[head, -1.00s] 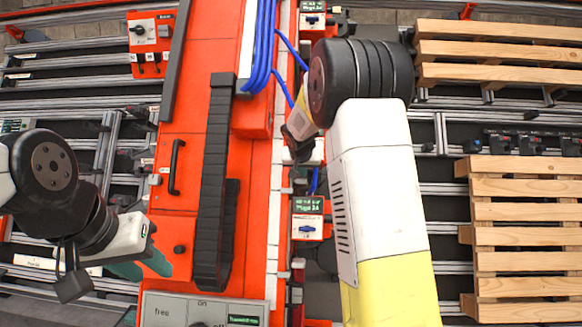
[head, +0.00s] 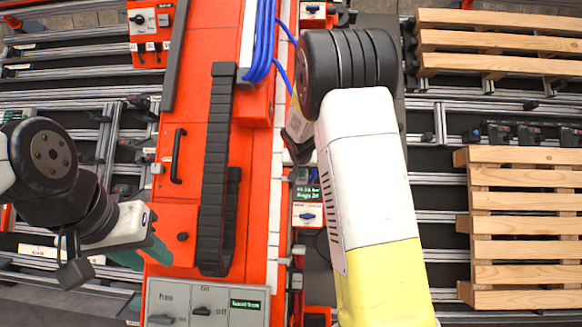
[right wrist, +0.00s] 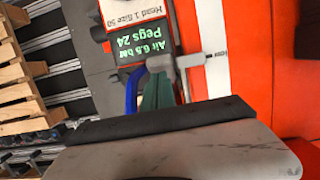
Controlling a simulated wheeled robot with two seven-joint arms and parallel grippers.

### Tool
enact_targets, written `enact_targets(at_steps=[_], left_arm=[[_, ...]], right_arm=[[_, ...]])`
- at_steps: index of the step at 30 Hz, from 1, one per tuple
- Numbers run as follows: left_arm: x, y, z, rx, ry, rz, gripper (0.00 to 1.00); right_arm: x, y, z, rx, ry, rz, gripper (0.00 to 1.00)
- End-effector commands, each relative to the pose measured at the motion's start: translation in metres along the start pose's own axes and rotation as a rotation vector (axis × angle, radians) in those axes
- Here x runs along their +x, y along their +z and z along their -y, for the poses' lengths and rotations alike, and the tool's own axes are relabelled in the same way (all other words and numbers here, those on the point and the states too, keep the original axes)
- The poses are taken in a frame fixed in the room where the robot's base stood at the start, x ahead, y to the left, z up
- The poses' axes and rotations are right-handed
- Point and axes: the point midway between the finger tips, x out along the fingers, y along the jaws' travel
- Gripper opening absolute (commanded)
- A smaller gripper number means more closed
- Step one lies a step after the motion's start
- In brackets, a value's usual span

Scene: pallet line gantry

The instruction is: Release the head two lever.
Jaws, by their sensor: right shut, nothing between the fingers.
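In the right wrist view my right gripper (right wrist: 158,90) has its teal fingers together and empty. They are in front of a green-lit display (right wrist: 150,58) reading "Air 6.5 bar Pegs 24". A plate beside it reads "Head 1". A pale grey lever (right wrist: 192,61) on the red and white beam is close beside the fingers; touching cannot be told. I cannot make out a head two label. In the head view my right wrist hides the right fingers. A station with a blue lever (head: 307,217) shows below it. My left gripper (head: 145,252) has its teal fingers apart, at the red machine's left side.
A grey control panel (head: 205,302) with a selector is at the bottom. Wooden pallets (head: 520,235) lie on rails at right. Another station (head: 313,12) is at the top.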

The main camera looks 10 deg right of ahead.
Motion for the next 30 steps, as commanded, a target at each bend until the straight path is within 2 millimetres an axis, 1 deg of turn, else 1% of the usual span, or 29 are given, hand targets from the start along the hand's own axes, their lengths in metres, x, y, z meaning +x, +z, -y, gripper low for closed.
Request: enact_targets(at_steps=[9, 15, 30], left_arm=[[0.000, 0.000, 0.000, 0.000, 0.000, 0.000, 0.36], [0.000, 0.000, 0.000, 0.000, 0.000, 0.000, 0.36], [0.000, 0.000, 0.000, 0.000, 0.000, 0.000, 0.36]], right_arm=[[0.012, 0.020, 0.001, -0.002, 0.002, 0.005, 0.00], [0.017, 0.030, 0.000, -0.004, 0.005, 0.013, 0.00], [0.019, 0.033, 0.002, -0.004, 0.002, 0.015, 0.00]])
